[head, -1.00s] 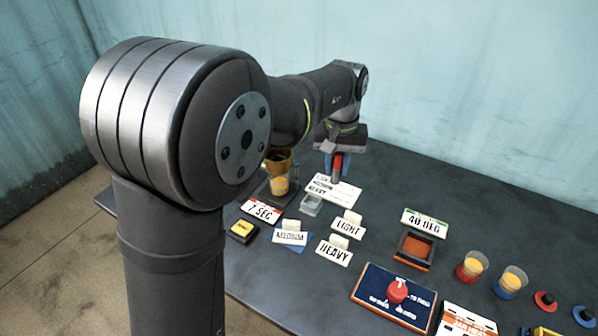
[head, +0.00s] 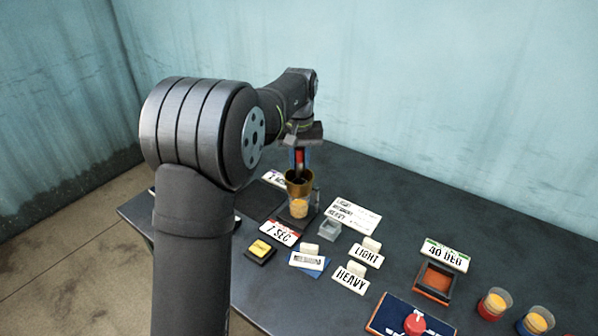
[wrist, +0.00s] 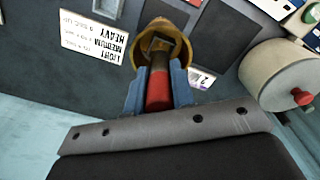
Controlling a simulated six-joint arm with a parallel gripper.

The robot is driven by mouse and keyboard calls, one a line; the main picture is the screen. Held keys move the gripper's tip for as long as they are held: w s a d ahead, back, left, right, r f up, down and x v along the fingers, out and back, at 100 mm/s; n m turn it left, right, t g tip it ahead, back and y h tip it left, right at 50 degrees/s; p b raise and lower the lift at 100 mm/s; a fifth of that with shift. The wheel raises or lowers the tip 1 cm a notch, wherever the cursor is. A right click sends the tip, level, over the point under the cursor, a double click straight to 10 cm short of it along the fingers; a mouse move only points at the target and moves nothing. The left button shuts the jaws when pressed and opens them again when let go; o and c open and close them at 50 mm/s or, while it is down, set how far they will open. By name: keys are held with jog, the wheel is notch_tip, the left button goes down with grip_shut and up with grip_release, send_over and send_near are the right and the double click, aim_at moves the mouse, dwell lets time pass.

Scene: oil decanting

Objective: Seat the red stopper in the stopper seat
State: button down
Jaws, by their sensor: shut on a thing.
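My gripper (head: 299,158) points down with its blue fingers closed on a red-topped piece with a dark shaft, which looks like the red stopper (wrist: 158,90). It also shows as a red strip in the head view (head: 300,161). The gripper is above a brass funnel-like cup (head: 298,188), which stands over a glass of amber liquid (head: 299,208). In the wrist view the shaft's squarish grey end overlaps the opening of the brass cup (wrist: 184,43). The stopper seat cannot be made out for certain. I cannot tell whether the shaft touches the cup.
A white text card (head: 353,216) and a small clear box (head: 330,230) are right of the cup. A "7 SEC" sign (head: 280,233) and yellow button (head: 261,248) are in front. A beige cylinder (wrist: 280,75) with a red knob shows in the wrist view. The back right table is clear.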

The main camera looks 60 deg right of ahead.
aim_at(299, 172)
jog(key=shift+w+f, duration=0.1)
jog(key=shift+f, duration=1.95)
jog(key=shift+f, duration=0.2)
jog(key=c, duration=1.5)
grip_release()
notch_tip(299, 172, up, 12)
jog(key=shift+r, duration=0.2)
jog(key=shift+f, duration=0.15)
jog(key=shift+f, duration=4)
